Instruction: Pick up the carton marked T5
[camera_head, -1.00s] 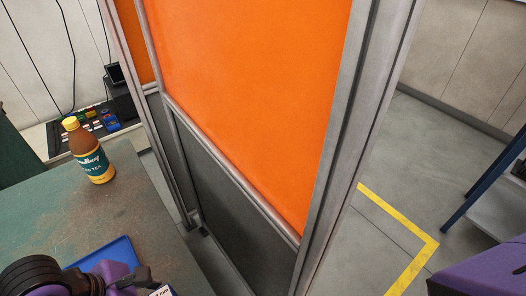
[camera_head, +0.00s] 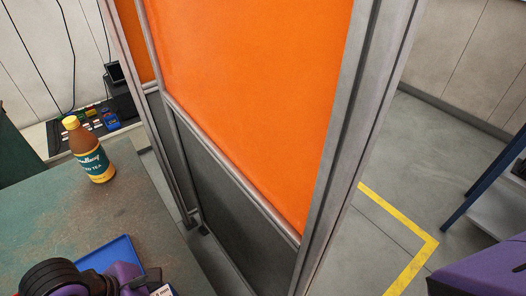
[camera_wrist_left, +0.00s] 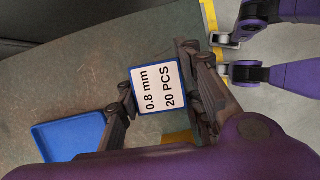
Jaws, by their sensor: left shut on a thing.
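A small carton (camera_wrist_left: 159,87) with blue edges and a white label reading "0.8 mm 20 PCS" sits between the fingers of my left gripper (camera_wrist_left: 160,92) in the left wrist view. The fingers are shut on its two sides. Only the carton's white label (camera_head: 163,291) shows at the bottom edge of the head view, beside my left gripper's dark and purple parts. No T5 mark can be read on the face in view.
A blue tray (camera_head: 112,252) lies on the worn green table (camera_head: 60,215), close to my left gripper. A brown bottle (camera_head: 91,155) with a yellow cap stands farther back. An orange panel (camera_head: 250,90) in a grey frame rises beyond the table's right edge.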

